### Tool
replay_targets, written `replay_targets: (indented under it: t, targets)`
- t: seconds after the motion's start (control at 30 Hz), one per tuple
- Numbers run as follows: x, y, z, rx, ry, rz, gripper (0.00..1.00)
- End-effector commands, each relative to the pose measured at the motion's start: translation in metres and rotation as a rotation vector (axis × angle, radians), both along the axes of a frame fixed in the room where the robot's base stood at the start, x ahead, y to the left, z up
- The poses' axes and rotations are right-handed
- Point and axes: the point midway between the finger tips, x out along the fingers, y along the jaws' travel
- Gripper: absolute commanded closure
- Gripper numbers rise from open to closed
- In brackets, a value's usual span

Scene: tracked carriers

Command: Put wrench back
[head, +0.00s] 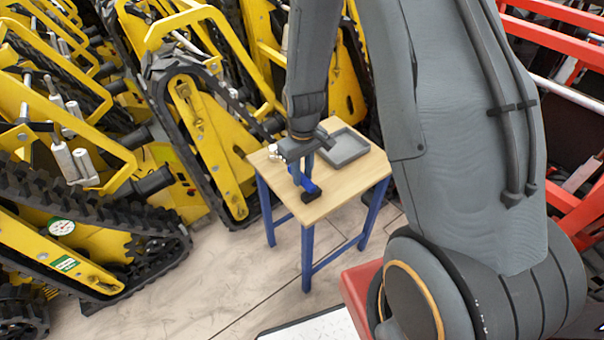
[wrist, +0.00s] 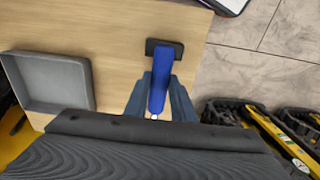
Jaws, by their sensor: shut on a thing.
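The wrench shows in the head view (head: 309,188) as a blue handle with a black end, over the near part of a small wooden-topped table (head: 345,185). In the wrist view the wrench's blue handle (wrist: 163,75) runs between the fingers of my gripper (wrist: 160,82), with the wide black head beyond the fingertips. My gripper (head: 303,172) is shut on the handle and points down. I cannot tell whether the black head touches the tabletop. A shallow grey tray (head: 345,158) lies on the table's far side; it looks empty and also shows in the wrist view (wrist: 87,85).
Yellow tracked carriers (head: 195,125) stand close together to the left of and behind the table. Red frames (head: 575,45) stand at the right. Bare tiled floor (head: 215,280) lies in front of the table. The tabletop between wrench and tray is clear.

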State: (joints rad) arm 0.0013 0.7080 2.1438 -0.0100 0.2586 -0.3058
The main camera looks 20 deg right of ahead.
Motion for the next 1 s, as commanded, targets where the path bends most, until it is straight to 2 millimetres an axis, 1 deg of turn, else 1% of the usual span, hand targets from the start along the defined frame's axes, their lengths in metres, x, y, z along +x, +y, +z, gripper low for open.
replay_targets:
  t: [0.03, 0.1, 0.13, 0.43, 0.57, 0.67, 1.0]
  targets:
    - [0.000, 0.000, -0.001, 0.000, -0.001, 0.000, 0.72]
    - [0.000, 0.000, -0.001, 0.000, -0.001, 0.000, 0.61]
    - [0.000, 0.000, -0.001, 0.000, -0.001, 0.001, 0.59]
    - [0.000, 0.000, 0.001, 0.000, -0.001, 0.000, 0.59]
    - [0.000, 0.000, 0.009, 0.000, -0.002, 0.000, 0.59]
    - [0.000, 0.000, 0.023, 0.000, -0.003, 0.000, 0.59]
    - [-0.002, 0.000, 0.088, 0.000, -0.004, 0.000, 0.59]
